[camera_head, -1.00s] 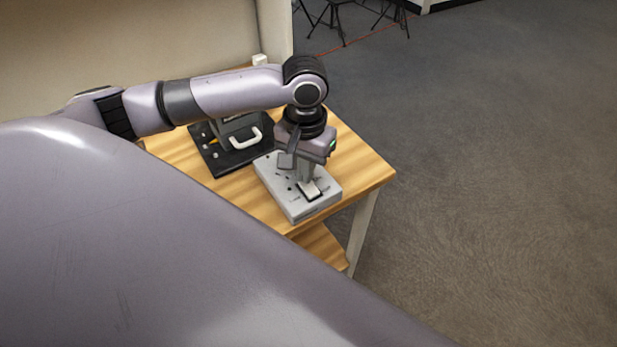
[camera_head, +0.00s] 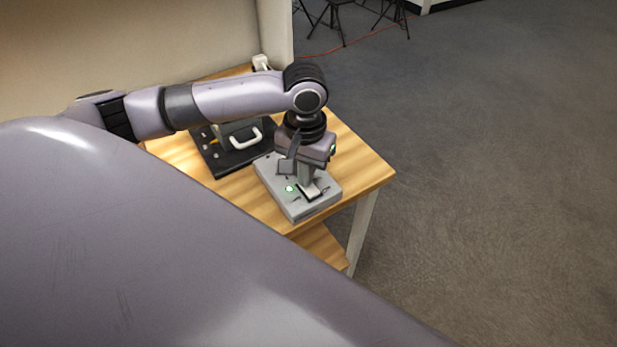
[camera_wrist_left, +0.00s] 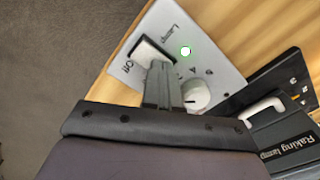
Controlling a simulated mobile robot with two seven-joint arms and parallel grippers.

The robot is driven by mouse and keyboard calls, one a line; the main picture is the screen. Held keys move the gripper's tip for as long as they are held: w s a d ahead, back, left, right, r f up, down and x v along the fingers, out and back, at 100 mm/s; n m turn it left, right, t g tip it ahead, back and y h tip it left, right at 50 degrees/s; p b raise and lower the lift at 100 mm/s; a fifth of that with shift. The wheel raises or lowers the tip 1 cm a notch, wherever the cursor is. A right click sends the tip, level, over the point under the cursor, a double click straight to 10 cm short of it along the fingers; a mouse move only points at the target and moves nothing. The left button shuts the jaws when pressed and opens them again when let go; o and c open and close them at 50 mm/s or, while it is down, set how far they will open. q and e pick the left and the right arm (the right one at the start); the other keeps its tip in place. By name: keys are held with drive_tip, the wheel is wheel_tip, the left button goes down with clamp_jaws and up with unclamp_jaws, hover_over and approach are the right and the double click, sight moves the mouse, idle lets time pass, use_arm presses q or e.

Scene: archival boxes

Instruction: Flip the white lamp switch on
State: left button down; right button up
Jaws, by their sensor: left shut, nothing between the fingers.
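The white lamp switch (camera_wrist_left: 150,50) is a rocker on a light grey control box (camera_head: 298,212), between the printed words "Lamp" and "Off". The box top also shows in the left wrist view (camera_wrist_left: 215,50). My left gripper (camera_head: 306,188) points down at the switch, shut and empty. In the left wrist view its fingertips (camera_wrist_left: 160,68) are at the switch's edge and cover part of it; contact is hard to tell. My right gripper is not in view.
A round white dial (camera_wrist_left: 196,96) sits on the same box. A black case marked "Raking lamp" (camera_wrist_left: 290,145) with a white handle stands close by on a dark base. The wooden table (camera_head: 360,165) has bare room on the right.

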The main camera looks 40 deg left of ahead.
use_arm(q)
drive_tip(key=shift+r+p, duration=1.25)
drive_tip(key=shift+p, duration=0.4)
drive_tip(key=shift+r, duration=2.15)
